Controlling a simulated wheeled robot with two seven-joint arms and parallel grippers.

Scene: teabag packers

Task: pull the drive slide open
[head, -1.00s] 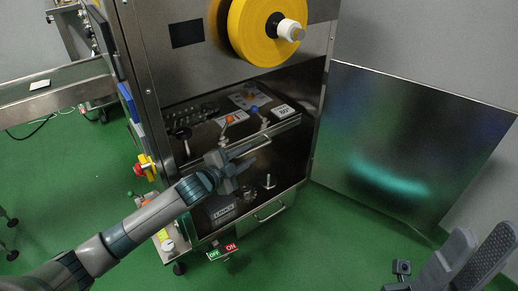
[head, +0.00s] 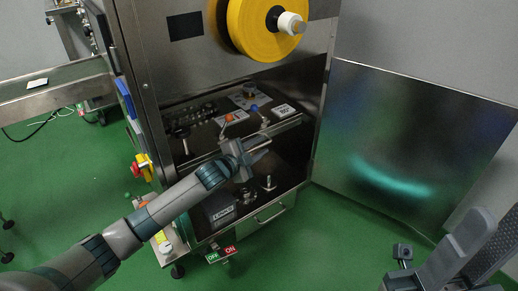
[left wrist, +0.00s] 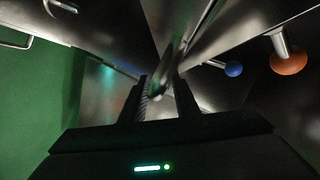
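The drive slide is in the open lower bay of the steel machine. I take it to be the dark plate with a metal front bar (head: 286,127), and its exact outline is hard to tell. My left gripper (head: 258,150) is at this bar, and its hand hides part of the front. In the left wrist view the two fingers (left wrist: 164,90) stand apart with a shiny metal edge (left wrist: 166,72) showing between them. I cannot tell whether they touch it. My right gripper (head: 497,222) is at the lower right corner, fingers apart and empty, partly cut off.
Levers with an orange knob (left wrist: 289,63) and a blue knob (left wrist: 233,69) stand close to the left gripper. A drawer handle (head: 270,213) is below. The open steel door (head: 410,150) bounds the right side. A yellow roll (head: 255,30) hangs above.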

